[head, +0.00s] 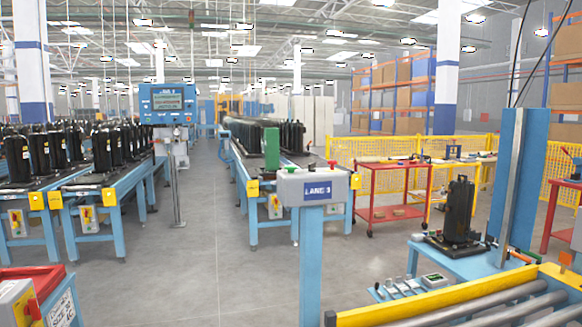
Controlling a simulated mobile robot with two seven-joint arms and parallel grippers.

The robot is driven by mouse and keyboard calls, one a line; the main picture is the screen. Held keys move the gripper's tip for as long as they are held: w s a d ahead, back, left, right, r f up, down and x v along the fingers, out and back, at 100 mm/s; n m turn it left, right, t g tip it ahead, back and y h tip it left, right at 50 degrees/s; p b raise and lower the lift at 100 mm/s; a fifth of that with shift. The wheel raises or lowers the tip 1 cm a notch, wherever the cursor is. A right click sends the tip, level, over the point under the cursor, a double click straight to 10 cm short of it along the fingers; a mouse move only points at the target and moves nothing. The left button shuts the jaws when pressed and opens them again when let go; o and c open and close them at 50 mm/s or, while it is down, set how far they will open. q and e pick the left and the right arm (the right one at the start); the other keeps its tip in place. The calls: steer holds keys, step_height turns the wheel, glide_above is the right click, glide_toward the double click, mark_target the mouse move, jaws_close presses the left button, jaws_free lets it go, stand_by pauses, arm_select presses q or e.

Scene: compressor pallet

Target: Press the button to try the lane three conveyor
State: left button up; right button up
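A grey control box (305,191) labelled "LANE 3" stands on a blue post (310,265) near the middle of the head view. A green button (291,170) is on its top left and a red button (332,163) on its top right. Behind it, a blue conveyor (250,165) carries a long row of black compressors (291,137). A green upright piece (272,150) stands at the conveyor's near end. Neither of my grippers shows in the head view.
Loaded conveyors (75,200) stand at left, beside a blue display panel (167,104) on a pole. A red cart (393,213) and yellow fence are behind at right. Yellow-edged rollers (490,308) and a blue bench with a black compressor (459,210) fill the near right. Grey floor (190,285) is clear left of the post.

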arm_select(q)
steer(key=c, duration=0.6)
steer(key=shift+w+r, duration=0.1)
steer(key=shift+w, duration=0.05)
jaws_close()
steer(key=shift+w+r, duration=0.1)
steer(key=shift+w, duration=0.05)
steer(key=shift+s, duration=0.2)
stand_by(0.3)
